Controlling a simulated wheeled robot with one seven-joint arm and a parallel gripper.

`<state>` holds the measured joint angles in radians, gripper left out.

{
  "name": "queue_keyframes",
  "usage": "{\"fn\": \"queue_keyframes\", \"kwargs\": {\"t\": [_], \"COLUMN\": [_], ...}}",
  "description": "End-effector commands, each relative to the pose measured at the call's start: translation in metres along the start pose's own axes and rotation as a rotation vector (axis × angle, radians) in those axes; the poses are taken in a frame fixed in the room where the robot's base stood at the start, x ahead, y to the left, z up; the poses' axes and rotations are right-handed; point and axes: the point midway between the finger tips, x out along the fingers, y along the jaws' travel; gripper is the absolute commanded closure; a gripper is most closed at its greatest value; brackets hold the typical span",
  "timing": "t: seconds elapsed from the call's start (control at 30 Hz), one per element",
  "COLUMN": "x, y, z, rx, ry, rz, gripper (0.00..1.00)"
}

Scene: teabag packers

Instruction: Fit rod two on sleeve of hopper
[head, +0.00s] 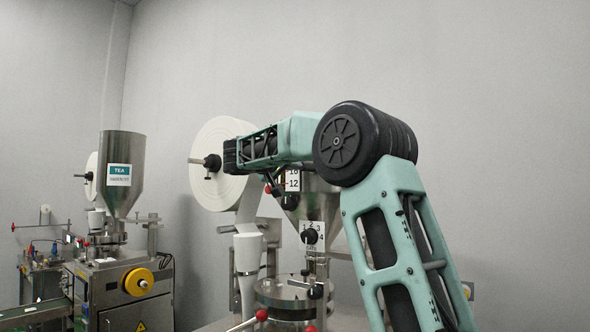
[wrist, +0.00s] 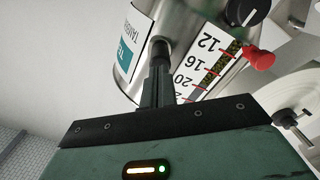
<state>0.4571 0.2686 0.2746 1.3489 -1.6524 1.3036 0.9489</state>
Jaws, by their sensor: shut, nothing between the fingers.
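The near hopper (head: 318,203) is a steel cone, partly hidden behind my arm in the head view. In the wrist view the hopper (wrist: 128,62) fills the upper middle, with a teal label and a numbered scale (wrist: 211,62). The head view does not show the fingers clearly. I cannot pick out rod two for certain in either view.
A white film roll (head: 218,135) on a spindle stands left of the hopper, also right in the wrist view (wrist: 290,92). A red knob (wrist: 259,59) and black knob (wrist: 246,10) sit beside the scale. A second machine with a TEA hopper (head: 122,165) stands left.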

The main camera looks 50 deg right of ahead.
Motion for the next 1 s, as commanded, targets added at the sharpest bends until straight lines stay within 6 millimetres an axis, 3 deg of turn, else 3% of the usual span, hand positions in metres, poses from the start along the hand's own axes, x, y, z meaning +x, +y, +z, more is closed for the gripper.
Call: {"fn": "queue_keyframes", "kwargs": {"t": [0.47, 1.0], "x": [-0.036, -0.155], "y": [-0.002, -0.004], "z": [0.002, 0.003], "rx": [0.001, 0.000], "ry": [0.003, 0.004], "rz": [-0.002, -0.003], "gripper": [1.00, 1.00]}}
